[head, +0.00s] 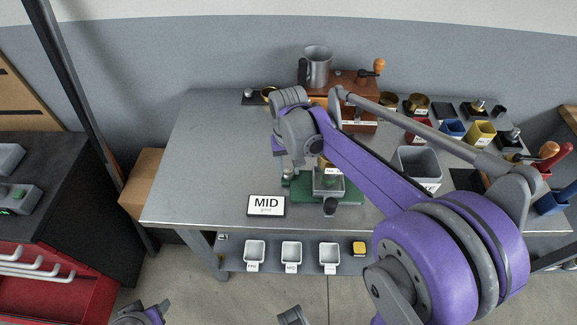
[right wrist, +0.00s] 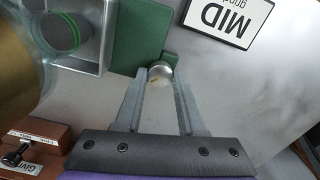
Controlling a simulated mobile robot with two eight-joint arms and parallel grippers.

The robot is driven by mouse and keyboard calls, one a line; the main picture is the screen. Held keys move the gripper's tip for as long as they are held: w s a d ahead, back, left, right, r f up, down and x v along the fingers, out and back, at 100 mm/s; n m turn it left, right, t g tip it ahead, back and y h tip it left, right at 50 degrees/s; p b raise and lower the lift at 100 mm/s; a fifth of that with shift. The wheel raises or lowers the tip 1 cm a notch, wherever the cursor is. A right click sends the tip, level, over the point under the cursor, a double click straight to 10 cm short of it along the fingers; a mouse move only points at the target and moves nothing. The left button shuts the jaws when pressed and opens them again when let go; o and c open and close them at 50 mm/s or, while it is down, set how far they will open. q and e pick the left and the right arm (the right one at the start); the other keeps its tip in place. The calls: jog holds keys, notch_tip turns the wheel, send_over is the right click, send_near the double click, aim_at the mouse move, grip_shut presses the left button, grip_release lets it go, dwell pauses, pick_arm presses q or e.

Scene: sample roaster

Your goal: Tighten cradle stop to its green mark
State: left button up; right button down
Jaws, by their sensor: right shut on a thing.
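The cradle is a green base (head: 352,190) with a grey open box (head: 328,183) on it, on the workbench. A small round silver knob (right wrist: 160,74) sits at the edge of the green base (right wrist: 146,35) in the right wrist view. My right gripper (right wrist: 160,84) is shut on this knob, a finger on each side. In the head view, my right gripper (head: 287,171) is at the left end of the base. A dark round part with a green ring (right wrist: 62,32) shows by the box (right wrist: 98,50). A purple-and-grey piece of my left arm shows at the bottom left; its jaws are unclear.
A "MID" sign (head: 266,205) lies left of the cradle. A wooden grinder (head: 350,84) and metal jug (head: 317,66) stand behind. A grey bin (head: 418,165) and several cups stand at right. White trays (head: 292,252) sit below the front edge. The bench's left side is clear.

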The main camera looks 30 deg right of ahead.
aim_at(289, 171)
jog(key=m, duration=0.4)
jog(key=shift+m, duration=0.3)
jog(key=m, duration=0.4)
jog(key=shift+m, duration=0.3)
jog(key=c, duration=0.5)
grip_release()
notch_tip(289, 171, up, 11)
jog(key=p, duration=0.1)
dwell(0.4)
